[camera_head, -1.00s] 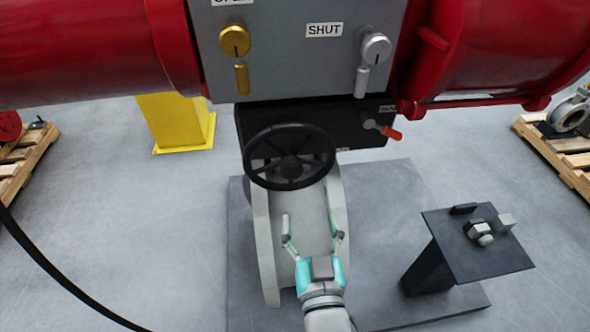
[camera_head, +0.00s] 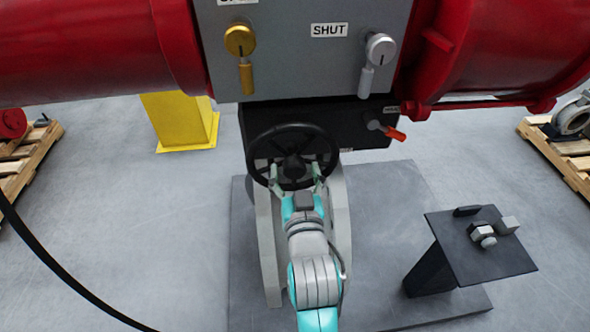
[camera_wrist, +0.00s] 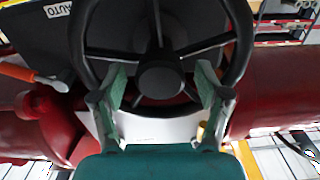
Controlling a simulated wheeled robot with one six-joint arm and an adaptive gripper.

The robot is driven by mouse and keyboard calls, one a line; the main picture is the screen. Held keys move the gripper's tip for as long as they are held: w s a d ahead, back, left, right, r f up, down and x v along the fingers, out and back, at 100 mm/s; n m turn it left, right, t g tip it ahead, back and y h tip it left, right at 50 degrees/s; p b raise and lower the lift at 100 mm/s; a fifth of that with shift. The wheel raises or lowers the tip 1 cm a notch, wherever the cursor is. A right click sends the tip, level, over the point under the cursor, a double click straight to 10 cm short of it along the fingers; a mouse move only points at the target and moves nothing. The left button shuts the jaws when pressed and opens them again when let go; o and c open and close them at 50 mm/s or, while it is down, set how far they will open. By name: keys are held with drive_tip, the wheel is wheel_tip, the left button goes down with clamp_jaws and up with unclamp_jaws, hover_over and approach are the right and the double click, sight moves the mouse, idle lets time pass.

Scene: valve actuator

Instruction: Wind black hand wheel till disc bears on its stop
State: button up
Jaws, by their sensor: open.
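The black hand wheel (camera_head: 292,131) stands in front of the black box under the grey panel. In the wrist view its rim (camera_wrist: 89,70), spokes and central hub (camera_wrist: 161,80) fill the middle of the picture. My gripper (camera_head: 300,178) is open at the lower part of the wheel. In the wrist view the two fingers (camera_wrist: 160,82) stand apart, one either side of the hub. I cannot tell whether they touch the wheel. The grey valve body (camera_head: 268,240) is below and behind my arm. The disc and its stop are not visible.
A lever with a red-orange grip (camera_head: 394,133) is right of the wheel. Gold (camera_head: 240,40) and silver (camera_head: 380,48) levers hang on the panel (camera_head: 300,80) above. A dark side table (camera_head: 480,255) with small parts stands at right. Floor at left is mostly clear.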

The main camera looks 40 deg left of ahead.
drive_tip(key=shift+w+a, duration=0.15)
drive_tip(key=shift+a, duration=0.05)
clamp_jaws()
